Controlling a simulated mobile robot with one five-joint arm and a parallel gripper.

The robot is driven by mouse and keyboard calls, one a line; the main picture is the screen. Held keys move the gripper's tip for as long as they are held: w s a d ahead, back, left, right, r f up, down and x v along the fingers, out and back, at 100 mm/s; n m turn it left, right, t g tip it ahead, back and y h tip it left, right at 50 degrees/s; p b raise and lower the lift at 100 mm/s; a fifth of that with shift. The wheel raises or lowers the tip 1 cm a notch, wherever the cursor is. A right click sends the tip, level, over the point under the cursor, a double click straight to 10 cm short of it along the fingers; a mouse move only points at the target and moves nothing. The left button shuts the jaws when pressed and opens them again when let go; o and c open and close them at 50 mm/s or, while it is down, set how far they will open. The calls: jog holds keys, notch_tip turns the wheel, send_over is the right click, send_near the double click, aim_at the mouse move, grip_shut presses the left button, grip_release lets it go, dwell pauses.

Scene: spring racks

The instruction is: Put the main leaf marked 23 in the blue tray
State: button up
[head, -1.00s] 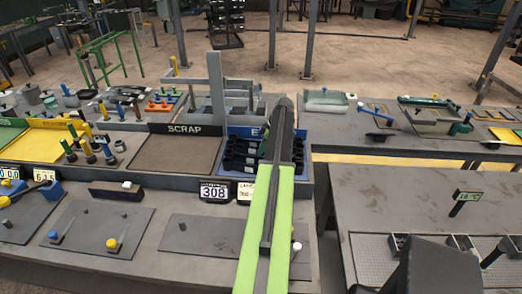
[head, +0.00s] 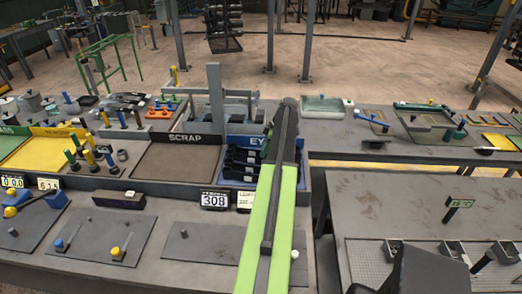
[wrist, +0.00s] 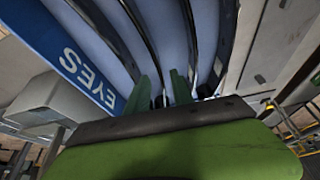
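The blue tray (head: 230,174), lettered "EYE" in the head view and "EYES" in the wrist view (wrist: 88,80), stands right of the scrap tray. Several dark leaves (head: 243,156) lie in it, and their curved dark strips (wrist: 146,32) cross the wrist view. I cannot read a 23 on any of them. My gripper (wrist: 163,88) points at the tray, with its two green fingers apart and a dark strip end near the gap between them. Whether they touch it is unclear. My arm hides the tray's right part in the head view.
The scrap tray (head: 180,137) is left of the blue tray, with a yellow tray (head: 35,151) farther left. A grey upright post (head: 215,95) rises behind. Another bench (head: 420,200) is to the right.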

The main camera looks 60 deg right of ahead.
jog(key=p+v, duration=0.4)
jog(key=v, duration=0.2)
jog(key=shift+r, duration=0.15)
jog(key=w+a+g, duration=0.1)
jog(key=w+a, duration=0.7)
jog(key=a, duration=0.3)
jog(key=w+a+f+m+g, duration=0.1)
jog(key=w+a, duration=0.7)
jog(key=a, duration=0.3)
jog(key=w+a+g, duration=0.1)
jog(key=w+a, duration=0.7)
jog(key=a, duration=0.3)
jog(key=a+m+g+h, duration=0.1)
jog(key=a+m, duration=0.1)
jog(key=a, duration=3.7)
jog(key=shift+s+f+m, duration=0.25)
jog(key=shift+f+m, duration=0.05)
jog(key=shift+f, duration=0.15)
